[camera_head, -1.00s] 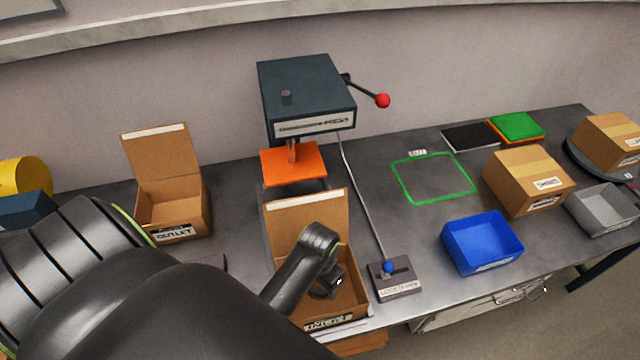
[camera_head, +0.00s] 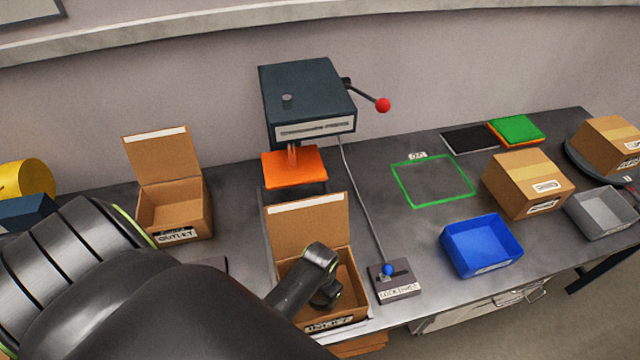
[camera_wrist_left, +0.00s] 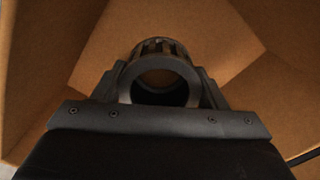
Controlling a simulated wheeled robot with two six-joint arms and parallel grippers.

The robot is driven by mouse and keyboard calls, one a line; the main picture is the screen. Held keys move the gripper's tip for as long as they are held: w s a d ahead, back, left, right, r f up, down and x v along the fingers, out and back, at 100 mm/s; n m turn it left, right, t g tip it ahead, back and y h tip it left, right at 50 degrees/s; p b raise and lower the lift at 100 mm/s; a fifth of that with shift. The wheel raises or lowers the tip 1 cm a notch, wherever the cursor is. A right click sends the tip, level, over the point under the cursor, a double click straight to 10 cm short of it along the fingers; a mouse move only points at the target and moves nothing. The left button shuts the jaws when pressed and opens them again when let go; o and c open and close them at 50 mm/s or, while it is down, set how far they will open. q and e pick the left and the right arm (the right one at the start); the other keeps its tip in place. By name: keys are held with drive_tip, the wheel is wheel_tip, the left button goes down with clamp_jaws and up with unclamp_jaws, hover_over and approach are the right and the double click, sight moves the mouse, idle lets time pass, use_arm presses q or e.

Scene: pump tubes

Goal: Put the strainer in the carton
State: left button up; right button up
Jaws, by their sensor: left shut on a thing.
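The strainer (camera_wrist_left: 160,47) is a dark grey ring with a slotted rim, seen close up in the left wrist view. My left gripper (camera_wrist_left: 160,82) is shut on it, with one finger on each side. Brown cardboard walls surround it in that view. In the head view my left gripper (camera_head: 325,295) is down in the opening of the carton labelled INLET (camera_head: 310,228), whose lid stands open at the back. The strainer cannot be made out there behind my wrist. Whether it touches the carton floor I cannot tell. My right gripper is not in view.
An open OUTLET carton (camera_head: 176,212) stands to the left. A press (camera_head: 305,95) with an orange plate stands behind the INLET carton. A lever box (camera_head: 395,284) sits close on its right, then a blue bin (camera_head: 482,246) and a closed box (camera_head: 527,184). The green-outlined area (camera_head: 433,180) is empty.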

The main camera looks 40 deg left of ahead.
use_arm(q)
drive_tip(key=o, duration=0.7)
drive_tip(key=shift+f, duration=0.15)
drive_tip(key=o, duration=0.4)
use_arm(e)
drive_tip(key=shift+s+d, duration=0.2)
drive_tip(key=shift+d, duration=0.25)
use_arm(q)
wheel_tip(320, 180, up, 11)
drive_tip(key=shift+r+b, duration=0.2)
drive_tip(key=shift+b, duration=0.65)
drive_tip(key=shift+r, duration=0.5)
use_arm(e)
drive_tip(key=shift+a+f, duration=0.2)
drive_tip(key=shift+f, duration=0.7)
